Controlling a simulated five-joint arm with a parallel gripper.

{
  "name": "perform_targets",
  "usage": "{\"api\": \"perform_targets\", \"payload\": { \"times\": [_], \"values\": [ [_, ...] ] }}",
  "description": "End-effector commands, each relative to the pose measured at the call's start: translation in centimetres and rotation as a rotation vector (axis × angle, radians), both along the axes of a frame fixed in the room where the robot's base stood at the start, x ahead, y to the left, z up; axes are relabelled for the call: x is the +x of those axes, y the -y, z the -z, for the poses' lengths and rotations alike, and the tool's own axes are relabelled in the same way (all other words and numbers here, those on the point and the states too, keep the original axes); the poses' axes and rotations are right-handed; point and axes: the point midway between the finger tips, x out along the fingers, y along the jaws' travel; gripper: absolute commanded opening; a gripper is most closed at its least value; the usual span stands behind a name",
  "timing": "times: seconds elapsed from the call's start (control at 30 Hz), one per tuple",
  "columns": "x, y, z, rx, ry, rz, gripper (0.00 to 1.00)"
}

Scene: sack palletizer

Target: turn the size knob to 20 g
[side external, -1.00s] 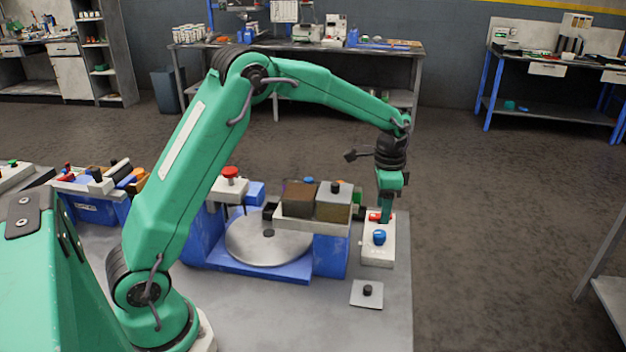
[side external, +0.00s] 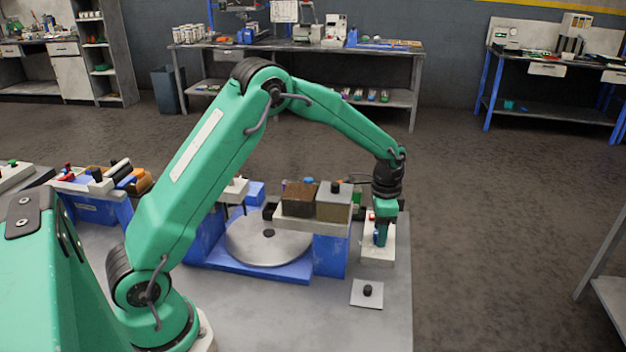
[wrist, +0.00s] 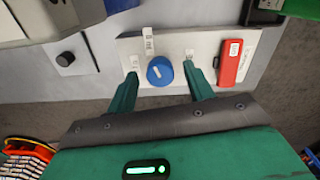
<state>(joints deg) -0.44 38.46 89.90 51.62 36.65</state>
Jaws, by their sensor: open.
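The blue size knob (wrist: 160,72) sits on a white control box (wrist: 206,47) in the wrist view. Small white labels stand around it, but their print is too small to read surely. A pale mark shows on the knob; where it points I cannot tell. My gripper (wrist: 160,69) is open, with one green finger on each side of the knob and gaps visible. In the side view my gripper (side external: 381,241) points down at the white box (side external: 378,257) and mostly hides the knob.
A red switch (wrist: 231,62) is on the same box, just right of the right finger. A small plate with a black knob (side external: 367,292) lies in front of the box. A blue stand with a round metal plate (side external: 268,243) and block-like bins (side external: 334,202) is to the left.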

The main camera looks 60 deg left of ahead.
Motion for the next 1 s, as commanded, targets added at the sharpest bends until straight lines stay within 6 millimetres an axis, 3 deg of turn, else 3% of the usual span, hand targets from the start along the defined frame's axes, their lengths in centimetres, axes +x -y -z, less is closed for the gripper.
{"api": "perform_targets", "payload": {
  "times": [0.03, 0.23, 0.47, 1.0],
  "values": [
    [0.0, 0.0, 0.0, 0.0, 0.0, 0.0, 0.46],
    [-0.01, 0.01, -0.01, 0.0, 0.0, 0.0, 0.07],
    [-0.01, 0.01, -0.03, 0.0, 0.0, -0.025, 0.07],
    [0.0, 0.02, -0.06, 0.0, 0.0, -0.276, 0.07]
  ]
}}
